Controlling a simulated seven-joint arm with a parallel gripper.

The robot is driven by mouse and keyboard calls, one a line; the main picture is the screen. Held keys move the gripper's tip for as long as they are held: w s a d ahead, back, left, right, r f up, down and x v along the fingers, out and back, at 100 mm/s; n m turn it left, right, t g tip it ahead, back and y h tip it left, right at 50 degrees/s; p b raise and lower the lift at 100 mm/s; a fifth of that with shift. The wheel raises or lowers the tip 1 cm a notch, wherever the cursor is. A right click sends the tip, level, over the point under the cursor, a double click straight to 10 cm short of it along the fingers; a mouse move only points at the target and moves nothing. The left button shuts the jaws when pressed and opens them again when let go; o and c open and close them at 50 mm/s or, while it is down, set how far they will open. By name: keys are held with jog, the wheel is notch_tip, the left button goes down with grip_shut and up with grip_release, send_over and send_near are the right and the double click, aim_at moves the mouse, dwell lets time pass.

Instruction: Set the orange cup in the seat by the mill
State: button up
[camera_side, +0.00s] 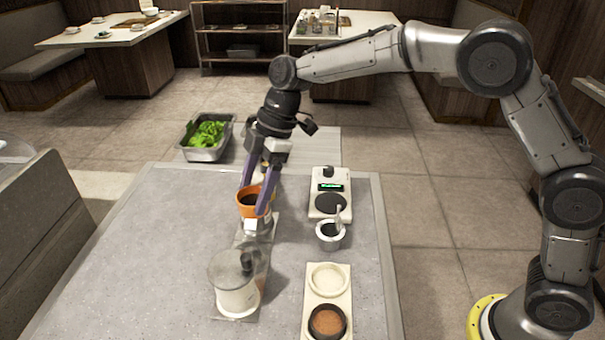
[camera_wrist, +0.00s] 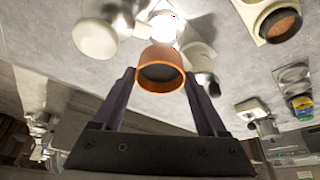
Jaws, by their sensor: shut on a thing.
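The orange cup (camera_side: 249,204) has a dark inside. My gripper (camera_side: 256,202) is shut on it, with one purple finger on either side. The cup also shows between the fingers in the wrist view (camera_wrist: 160,74). It is over the far part of a shiny strip (camera_side: 262,258); I cannot tell whether it touches it. A white cylinder with a see-through top and dark knob (camera_side: 237,297), perhaps the mill, stands at the near end of the strip. A pale block (camera_side: 315,297) to the right has an empty round seat (camera_side: 328,278) and a dark-rimmed seat with brown contents (camera_side: 327,322).
A pot (camera_side: 331,238) with a spoon handle stands right of the cup. Behind it is a white device with a green display (camera_side: 330,185). A steel pan of green leaves (camera_side: 207,136) lies at the back left. The grey table (camera_side: 150,260) is clear on the left.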

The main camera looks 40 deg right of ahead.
aim_at(245, 214)
jog(key=shift+n, duration=0.3)
jog(key=x, duration=0.6)
jog(key=shift+s+a+r, duration=0.15)
jog(key=shift+s+a, duration=0.1)
jog(key=shift+a, duration=0.05)
jog(key=shift+f, duration=3)
jog(key=shift+f, duration=0.5)
jog(key=o, duration=1.3)
jog(key=shift+r, duration=4)
jog(key=shift+d, duration=0.1)
